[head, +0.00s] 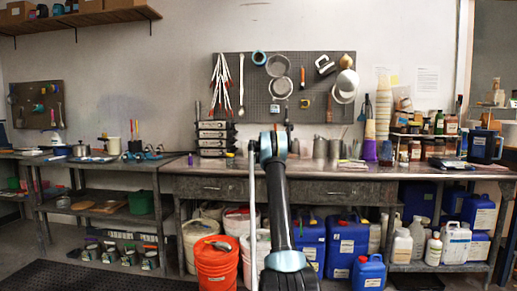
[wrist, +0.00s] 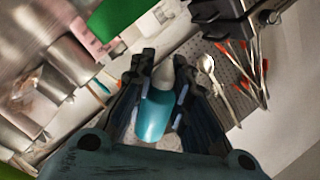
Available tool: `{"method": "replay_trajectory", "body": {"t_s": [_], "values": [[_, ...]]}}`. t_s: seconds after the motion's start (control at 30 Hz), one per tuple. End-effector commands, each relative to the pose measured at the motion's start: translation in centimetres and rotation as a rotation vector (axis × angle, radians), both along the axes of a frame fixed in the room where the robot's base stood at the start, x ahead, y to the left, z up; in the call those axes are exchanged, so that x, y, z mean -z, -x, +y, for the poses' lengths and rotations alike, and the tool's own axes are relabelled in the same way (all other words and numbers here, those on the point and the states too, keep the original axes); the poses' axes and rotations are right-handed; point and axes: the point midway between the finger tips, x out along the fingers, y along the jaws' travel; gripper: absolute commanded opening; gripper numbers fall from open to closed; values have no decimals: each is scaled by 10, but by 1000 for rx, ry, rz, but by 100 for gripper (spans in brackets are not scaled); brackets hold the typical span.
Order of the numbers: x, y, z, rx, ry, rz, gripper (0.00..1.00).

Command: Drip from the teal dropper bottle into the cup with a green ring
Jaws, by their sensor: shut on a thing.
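My gripper (wrist: 158,72) is shut on the teal dropper bottle (wrist: 155,118) in the wrist view. The teal body sits between the fingers, and its pale nozzle (wrist: 163,75) points away from the wrist camera, up in the picture. The bottle looks tilted. No drop shows. A bright green shape (wrist: 118,16) stands at the top of the wrist view, apart from the nozzle; I cannot tell whether it belongs to the cup with a green ring. No green ring is clear in the head view, where my arm hides the gripper and bottle.
The metal workbench (head: 330,178) runs along the wall. Metal beakers (head: 320,148) stand right of my arm, with jars (head: 415,150) and a blue jug (head: 484,147) farther right. Black boxes (head: 213,138) stand left of it. A pegboard (head: 300,88) with hanging tools is behind.

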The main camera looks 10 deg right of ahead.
Motion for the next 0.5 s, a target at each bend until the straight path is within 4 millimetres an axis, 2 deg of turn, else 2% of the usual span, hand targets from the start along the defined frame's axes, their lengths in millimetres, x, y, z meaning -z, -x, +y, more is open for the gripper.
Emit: {"method": "replay_trajectory", "body": {"t_s": [0.37,0.5], "values": [[0,0,0,0,0,0,0],[-2,0,0,1,-62,-3,0]]}}
